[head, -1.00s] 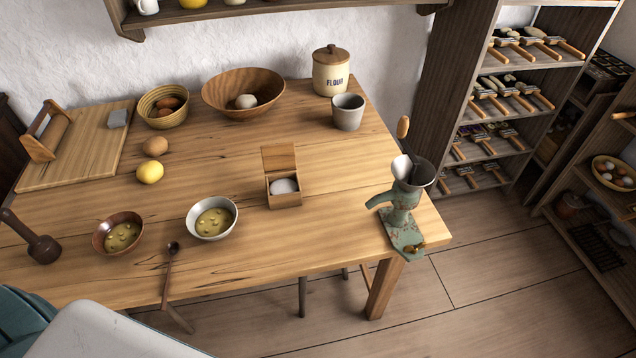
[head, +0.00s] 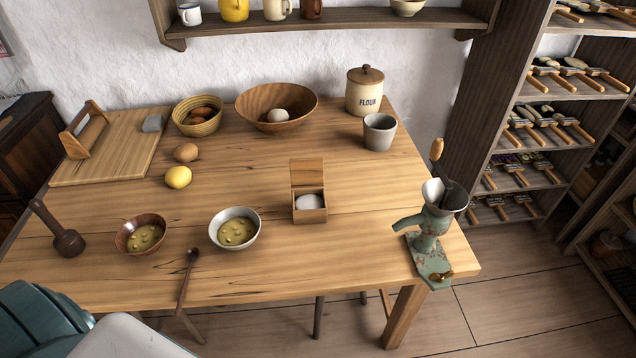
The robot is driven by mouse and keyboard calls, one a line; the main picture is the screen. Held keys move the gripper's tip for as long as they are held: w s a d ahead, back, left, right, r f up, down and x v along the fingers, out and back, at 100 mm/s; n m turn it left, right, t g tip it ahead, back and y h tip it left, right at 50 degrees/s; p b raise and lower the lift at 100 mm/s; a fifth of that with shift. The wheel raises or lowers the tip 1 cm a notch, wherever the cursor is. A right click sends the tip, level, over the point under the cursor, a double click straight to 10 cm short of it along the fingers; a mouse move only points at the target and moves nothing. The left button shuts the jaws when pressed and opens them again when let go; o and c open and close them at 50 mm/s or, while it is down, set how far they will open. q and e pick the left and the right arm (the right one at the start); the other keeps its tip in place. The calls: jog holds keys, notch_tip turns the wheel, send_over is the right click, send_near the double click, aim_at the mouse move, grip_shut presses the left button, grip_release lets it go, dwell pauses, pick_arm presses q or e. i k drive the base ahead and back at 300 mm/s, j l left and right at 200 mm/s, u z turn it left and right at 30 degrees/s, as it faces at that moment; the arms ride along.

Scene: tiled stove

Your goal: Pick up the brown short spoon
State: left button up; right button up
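The brown short spoon (head: 188,278) lies near the front edge of the wooden table (head: 330,265). Its small dark bowl points away from me and its handle reaches toward the table's front edge. It lies between and in front of a brown soup bowl and a white soup bowl. Neither of my grippers shows in the head view. Part of my own body fills the lower left corner, and nothing touches the spoon.
A brown bowl (head: 141,236) and a white bowl (head: 235,230) of soup stand behind the spoon. A dark wooden masher (head: 67,240) stands at left. A small open salt box (head: 309,205) and a green grinder (head: 428,240) are to the right. The table between them is clear.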

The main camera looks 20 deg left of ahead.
aim_at(193, 253)
jog(key=u, duration=1.85)
